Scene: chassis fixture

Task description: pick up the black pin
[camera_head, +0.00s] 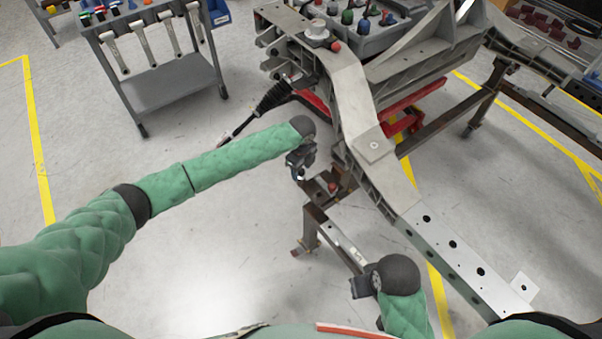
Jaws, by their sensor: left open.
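A grey tray (374,40) at the top centre holds several small pins with coloured heads, among them a green one (347,17) and a blue one (364,26). I cannot pick out a black pin for certain; the pins there are small and some look dark. My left gripper (297,174) is open and points down beside the chassis's left side, below and left of the tray and apart from it. Nothing shows between its fingers. My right gripper (360,288) is low, near the bottom centre; its fingers are too small and dark to read.
The grey metal chassis (355,95) runs from the top centre to the lower right on a brown stand (440,115). A silver knob (317,29) sits on its upper end. A grey tool cart (170,85) stands at the upper left. Open floor (200,240) lies below my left arm.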

